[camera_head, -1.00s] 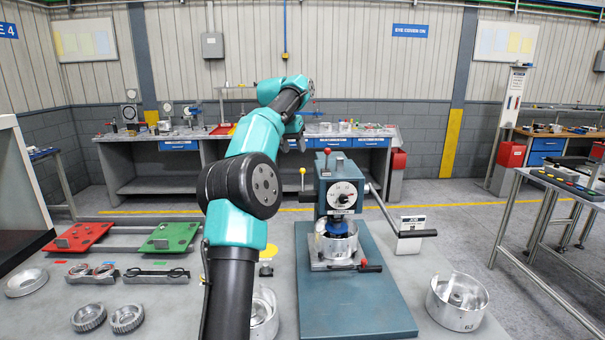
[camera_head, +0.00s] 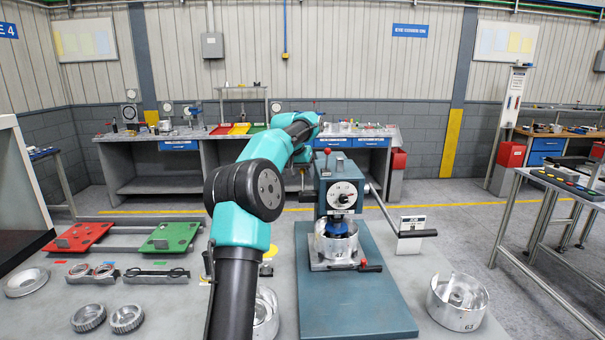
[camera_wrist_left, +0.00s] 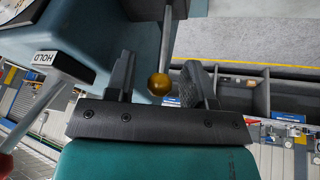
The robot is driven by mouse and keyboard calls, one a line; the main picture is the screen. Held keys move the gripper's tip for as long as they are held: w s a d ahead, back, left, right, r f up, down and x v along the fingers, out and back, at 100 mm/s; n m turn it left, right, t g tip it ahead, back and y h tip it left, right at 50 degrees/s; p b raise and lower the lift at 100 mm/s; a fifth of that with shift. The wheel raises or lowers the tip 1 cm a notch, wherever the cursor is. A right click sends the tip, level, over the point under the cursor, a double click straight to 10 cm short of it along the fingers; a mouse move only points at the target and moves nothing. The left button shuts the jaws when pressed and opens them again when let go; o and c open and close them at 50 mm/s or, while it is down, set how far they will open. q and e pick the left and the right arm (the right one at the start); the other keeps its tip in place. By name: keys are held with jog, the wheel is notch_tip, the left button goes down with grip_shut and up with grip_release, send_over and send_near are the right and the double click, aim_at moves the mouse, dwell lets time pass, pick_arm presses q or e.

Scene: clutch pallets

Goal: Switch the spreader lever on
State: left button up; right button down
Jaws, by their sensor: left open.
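The teal spreader machine (camera_head: 341,193) with a round dial stands on a blue base plate. A lever with a yellow ball knob (camera_wrist_left: 160,84) shows in the left wrist view, its grey rod running up from the knob. My left gripper (camera_wrist_left: 160,68) is open, with one finger on each side of the knob; gaps show on both sides and I see no grip on it. In the head view my left gripper (camera_head: 302,180) is at the machine's left side, small and partly hidden by my arm, and it covers the knob. My right gripper is not in view.
A HOLD label (camera_wrist_left: 45,58) is on a dark block beside the gripper. The machine has a long handle (camera_head: 415,233) at right, a red knob (camera_head: 327,151) on top and a red-tipped lever (camera_head: 363,267) in front. A metal drum (camera_head: 457,303) stands right; red (camera_head: 78,237) and green pallets (camera_head: 170,237) lie left.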

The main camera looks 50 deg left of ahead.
pick_arm(q)
jog(key=shift+c, duration=0.3)
grip_shut()
